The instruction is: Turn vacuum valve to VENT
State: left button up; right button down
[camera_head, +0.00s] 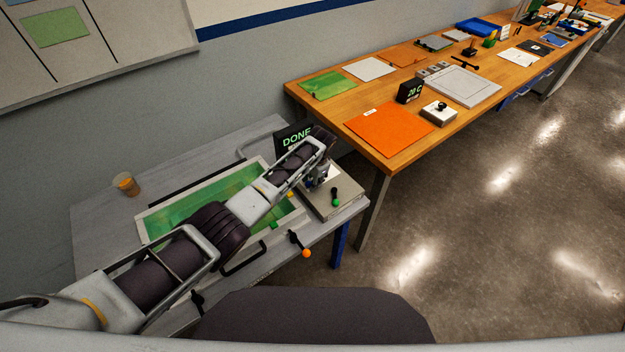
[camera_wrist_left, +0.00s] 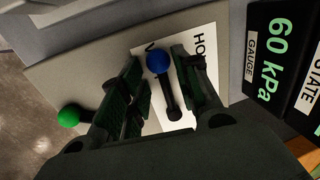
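The valve lever with a blue ball knob (camera_wrist_left: 159,62) and black stem shows in the left wrist view, over a white label with partly hidden lettering, "V" and "HO". My left gripper (camera_wrist_left: 157,68) has its two dark fingers apart, one on each side of the blue knob. Whether either finger touches it I cannot tell. In the head view my left gripper (camera_head: 318,172) is over the grey valve plate (camera_head: 345,208) and hides the blue lever. A gauge display (camera_wrist_left: 283,50) beside the plate reads 60 kPa; its STATE line is cut off. My right gripper is not in view.
A green-knobbed lever (camera_head: 335,197) stands on the same plate. An orange-knobbed lever (camera_head: 306,252) is at the bench's front edge. A green bath (camera_head: 155,222) lies under my left arm, with a "DONE" display (camera_head: 294,138) behind and a cup (camera_head: 126,184) at left.

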pick_arm(q)
jog(key=shift+r, duration=0.15)
notch_tip(320, 180, up, 11)
jog(key=s+d, duration=0.1)
jog(key=shift+s+d+r, duration=0.2)
jog(key=shift+s+d, duration=0.05)
jog(key=shift+s, duration=0.15)
dwell(0.4)
dwell(0.5)
